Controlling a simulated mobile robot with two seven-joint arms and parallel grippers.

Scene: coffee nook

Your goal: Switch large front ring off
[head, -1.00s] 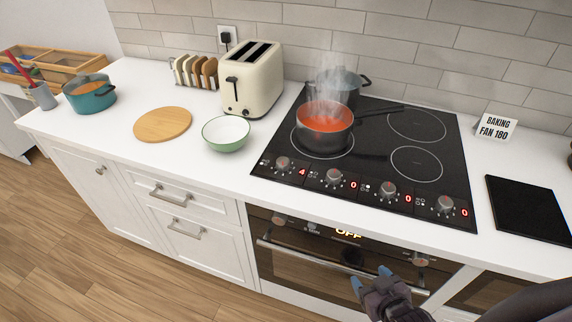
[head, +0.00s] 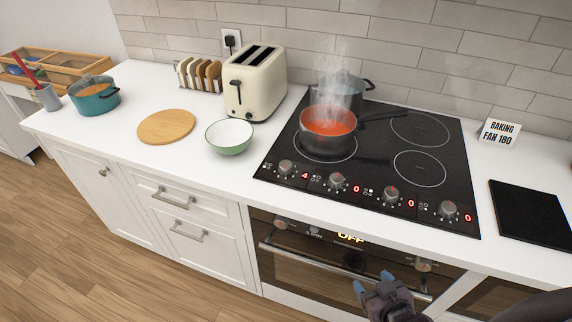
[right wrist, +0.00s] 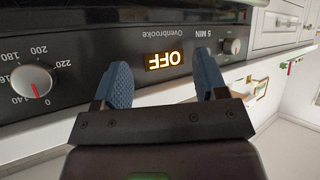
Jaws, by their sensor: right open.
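The large front ring (head: 352,155) is on the black hob (head: 378,178), mostly under a steaming pan of red sauce (head: 328,130). The hob's front strip has a row of knobs; the leftmost knob (head: 285,168) has a red 4 (head: 305,176) beside it, and the others show 0. My right gripper (head: 373,282) is open and empty in front of the oven, below the hob's knobs. In the right wrist view its blue fingers (right wrist: 164,84) are spread before the oven panel, which reads OFF (right wrist: 164,60). My left gripper is not in view.
A grey pot (head: 345,85) stands behind the pan. A toaster (head: 255,82), a green bowl (head: 229,136) and a round board (head: 166,127) are left of the hob. A black slab (head: 532,214) lies to the right. The oven handle (head: 335,274) juts out near my gripper.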

